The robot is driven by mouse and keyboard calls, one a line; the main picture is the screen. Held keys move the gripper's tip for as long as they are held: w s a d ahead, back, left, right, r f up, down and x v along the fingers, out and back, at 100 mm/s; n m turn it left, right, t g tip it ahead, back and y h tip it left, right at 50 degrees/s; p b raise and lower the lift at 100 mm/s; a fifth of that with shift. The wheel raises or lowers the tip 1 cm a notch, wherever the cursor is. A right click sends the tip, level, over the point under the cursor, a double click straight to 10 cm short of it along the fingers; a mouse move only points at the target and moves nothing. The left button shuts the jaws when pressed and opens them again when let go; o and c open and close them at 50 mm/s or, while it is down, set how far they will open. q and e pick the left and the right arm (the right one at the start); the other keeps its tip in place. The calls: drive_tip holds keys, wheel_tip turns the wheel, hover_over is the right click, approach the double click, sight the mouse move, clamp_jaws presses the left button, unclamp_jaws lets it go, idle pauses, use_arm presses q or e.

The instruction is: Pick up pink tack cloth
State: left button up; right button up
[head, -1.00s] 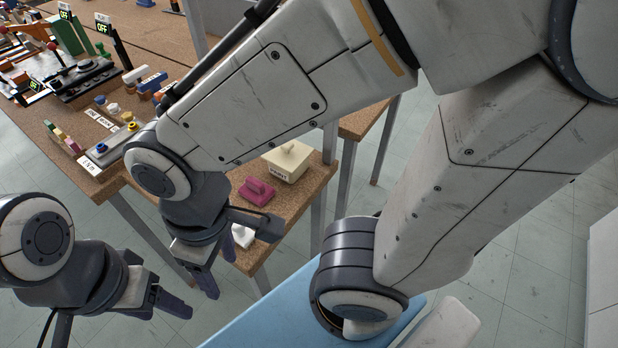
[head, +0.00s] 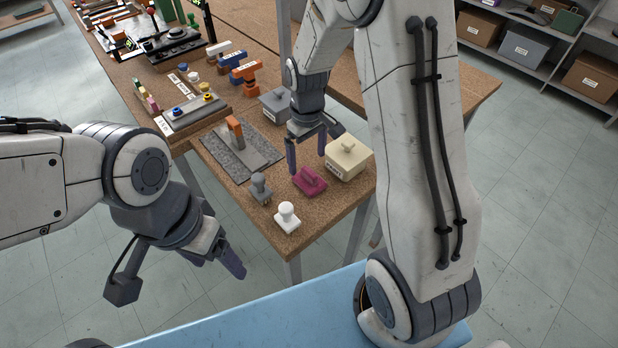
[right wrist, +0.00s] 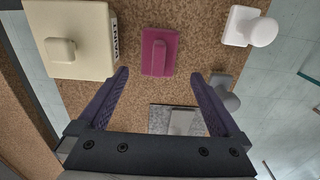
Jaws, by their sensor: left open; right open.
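The pink tack cloth (head: 309,181) is a magenta block with a raised grip, lying on the cork-topped table (head: 335,203). It also shows in the right wrist view (right wrist: 158,52), just beyond the fingertips and roughly between their lines. My right gripper (head: 306,160) is open and empty, pointing down above the table beside the cloth; its fingers also show in the right wrist view (right wrist: 159,78). It does not hold the cloth. My left gripper (head: 222,262) is open and empty, off the table's front left side, away from the cloth.
A cream box marked PAINT (head: 347,158) stands close right of the cloth. A white knobbed piece (head: 287,217) and a grey one (head: 261,188) stand to its left. A sanding-type block on a grey mat (head: 222,158) and a grey box (head: 275,106) lie further back. A blue surface (head: 260,315) is in front.

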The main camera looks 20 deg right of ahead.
sight(308, 170)
wheel_tip(308, 170, down, 6)
drive_tip(key=shift+w+d+f+p, duration=0.15)
drive_tip(key=shift+f+p, duration=0.1)
drive_tip(key=shift+p, duration=0.4)
drive_tip(key=c, duration=1.2)
drive_tip(key=shift+r+b, duration=0.55)
drive_tip(key=shift+r, duration=4.5)
drive_tip(key=shift+c, duration=0.2)
